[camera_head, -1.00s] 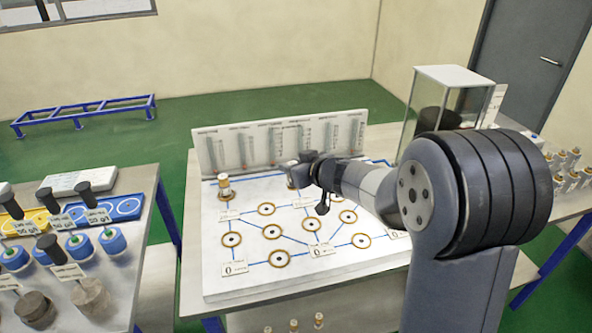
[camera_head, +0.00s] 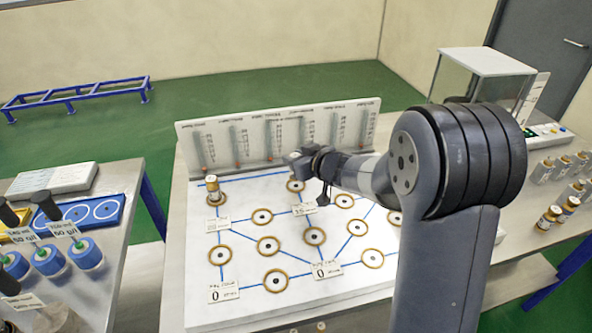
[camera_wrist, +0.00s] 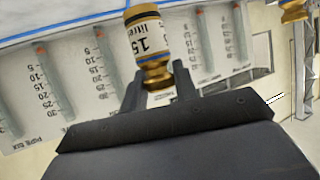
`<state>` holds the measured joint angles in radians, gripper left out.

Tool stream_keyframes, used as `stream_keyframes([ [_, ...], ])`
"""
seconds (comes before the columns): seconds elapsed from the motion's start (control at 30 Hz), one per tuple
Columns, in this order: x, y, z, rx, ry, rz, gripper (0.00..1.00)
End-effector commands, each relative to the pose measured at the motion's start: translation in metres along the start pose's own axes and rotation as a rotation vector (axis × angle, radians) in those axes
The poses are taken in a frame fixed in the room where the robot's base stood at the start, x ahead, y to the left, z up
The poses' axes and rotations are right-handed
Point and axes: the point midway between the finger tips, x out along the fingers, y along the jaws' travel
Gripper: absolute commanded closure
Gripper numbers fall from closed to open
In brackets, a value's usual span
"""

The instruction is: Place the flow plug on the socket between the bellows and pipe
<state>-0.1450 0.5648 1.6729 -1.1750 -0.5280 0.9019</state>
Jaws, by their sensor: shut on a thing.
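In the wrist view a brass-and-white flow plug (camera_wrist: 149,45) marked "15 litres" stands between the dark fingers of my gripper (camera_wrist: 158,88), which is shut on it. In the head view my gripper (camera_head: 318,172) is over the back middle of the white board (camera_head: 190,290), and the held plug cannot be made out. Several gold-ringed sockets joined by blue lines show on the board, one (camera_head: 296,186) just below my gripper and another (camera_head: 314,236) nearer the middle. I cannot tell which socket lies between the bellows and pipe.
Another brass plug (camera_head: 213,188) stands upright at the board's back left. A gauge panel (camera_head: 285,140) rises along the back edge. Blue cylinders (camera_head: 48,260) stand on the left table.

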Motion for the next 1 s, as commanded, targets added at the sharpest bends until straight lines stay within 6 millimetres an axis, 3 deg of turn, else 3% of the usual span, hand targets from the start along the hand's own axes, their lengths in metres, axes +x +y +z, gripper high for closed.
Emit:
stream_keyframes([
  [0.03, 0.005, 0.0, 0.012, 0.002, -0.003, -0.001, 1.0],
  [0.17, 0.01, 0.0, 0.025, 0.001, -0.001, -0.001, 1.0],
  [0.57, 0.012, 0.0, 0.028, 0.0, 0.0, -0.001, 1.0],
  [0.6, 0.012, 0.0, 0.029, 0.0, -0.001, 0.0, 0.7],
  [0.83, 0.011, 0.0, 0.028, 0.0, -0.001, 0.0, 0.51],
  [1.0, 0.011, 0.0, 0.028, 0.0, -0.001, 0.0, 0.5],
])
